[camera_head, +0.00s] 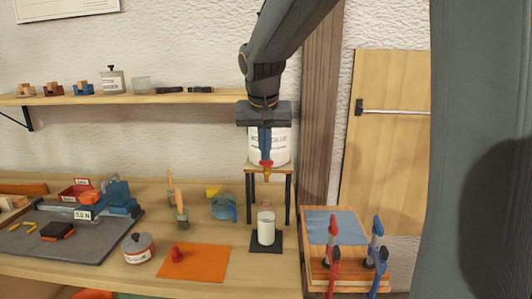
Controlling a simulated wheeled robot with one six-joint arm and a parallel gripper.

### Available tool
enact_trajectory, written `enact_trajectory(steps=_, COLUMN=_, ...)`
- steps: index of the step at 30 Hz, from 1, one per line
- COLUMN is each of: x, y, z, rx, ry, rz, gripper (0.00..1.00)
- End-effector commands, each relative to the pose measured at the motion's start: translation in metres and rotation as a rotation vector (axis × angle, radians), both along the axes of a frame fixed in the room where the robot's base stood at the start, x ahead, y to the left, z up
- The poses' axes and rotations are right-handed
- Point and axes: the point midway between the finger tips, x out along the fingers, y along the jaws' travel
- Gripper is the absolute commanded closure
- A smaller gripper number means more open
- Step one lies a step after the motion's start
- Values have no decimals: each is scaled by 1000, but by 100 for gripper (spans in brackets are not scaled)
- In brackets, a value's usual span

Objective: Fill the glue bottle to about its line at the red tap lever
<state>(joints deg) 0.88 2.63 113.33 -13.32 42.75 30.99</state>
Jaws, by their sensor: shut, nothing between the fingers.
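A white glue container (284,147) with printed lettering stands on a small dark-legged stand (289,190). At its front is a brass-coloured tap (267,176) with a red tap lever (266,163). The glue bottle (266,228) stands upright below the tap on a black mat (266,248). It looks whitish; its line and the level inside are too small to tell. My gripper (265,154) points down in front of the container, its blue fingers shut and empty. The fingertips are just above or at the red lever; I cannot tell whether they touch it. My gripper hides part of the container.
An orange mat (194,262) with a small red object and a lidded pot (138,248) are left of the bottle. A blue-green pot (223,207) stands behind. Clamps (333,257) stand at a wooden stack (319,270) on the right. A shelf (220,96) runs along the wall.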

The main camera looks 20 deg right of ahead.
Motion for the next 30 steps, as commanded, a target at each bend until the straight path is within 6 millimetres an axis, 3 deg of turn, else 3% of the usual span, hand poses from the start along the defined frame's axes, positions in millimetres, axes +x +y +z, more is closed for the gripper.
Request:
enact_trajectory(steps=15, x=-33, y=15, z=89, rx=0, ry=-3, rz=1, gripper=100)
enact_trajectory(steps=21, x=-40, y=18, z=105, rx=0, ry=-1, rz=-1, gripper=100)
enact_trajectory(steps=30, x=-42, y=18, z=108, rx=0, ry=0, rz=0, gripper=100)
